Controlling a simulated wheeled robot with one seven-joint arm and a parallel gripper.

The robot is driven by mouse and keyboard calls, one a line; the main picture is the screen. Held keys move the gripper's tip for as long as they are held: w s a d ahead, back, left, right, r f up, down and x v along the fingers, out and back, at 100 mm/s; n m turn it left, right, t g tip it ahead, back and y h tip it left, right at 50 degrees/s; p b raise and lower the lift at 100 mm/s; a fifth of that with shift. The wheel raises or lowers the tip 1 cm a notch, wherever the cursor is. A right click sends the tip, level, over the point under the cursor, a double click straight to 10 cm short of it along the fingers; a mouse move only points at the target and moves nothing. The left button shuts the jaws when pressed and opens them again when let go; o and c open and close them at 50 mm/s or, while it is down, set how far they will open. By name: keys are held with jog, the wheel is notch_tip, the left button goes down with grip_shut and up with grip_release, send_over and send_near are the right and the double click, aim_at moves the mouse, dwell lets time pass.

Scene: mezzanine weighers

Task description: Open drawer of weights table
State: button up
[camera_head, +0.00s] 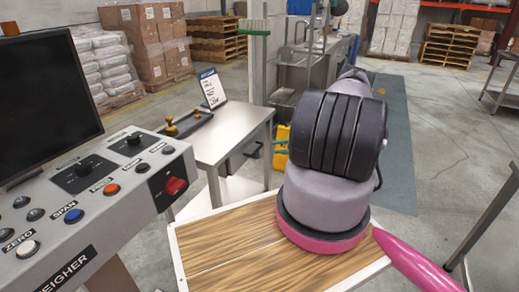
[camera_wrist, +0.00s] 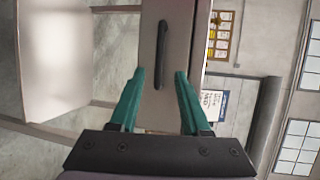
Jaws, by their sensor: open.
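The weights table (camera_head: 228,130) is a grey metal table left of centre in the head view. Its drawer (camera_head: 236,160) shows a dark bar handle (camera_head: 253,150) and looks closed. In the wrist view the drawer front (camera_wrist: 178,30) fills the top centre, with the black handle (camera_wrist: 162,55) running up and down the picture. My gripper (camera_wrist: 160,74) is open, its teal fingers on either side of the handle's lower part in the picture. I cannot tell whether the fingertips reach around it. In the head view the teal fingers (camera_head: 281,147) show just right of the handle.
A sign (camera_head: 212,88) and brass weights (camera_head: 172,127) stand on the weights table. A weigher console (camera_head: 100,190) with buttons and a screen is at left. A wood-topped surface (camera_head: 225,240) lies in front. Behind are a metal sink bench (camera_head: 300,75) and a yellow object (camera_head: 282,133).

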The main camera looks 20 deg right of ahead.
aim_at(258, 149)
jog(key=x, duration=1)
jog(key=shift+w+a+f, duration=0.1)
jog(key=shift+w+a, duration=0.15)
grip_shut()
dwell(1.1)
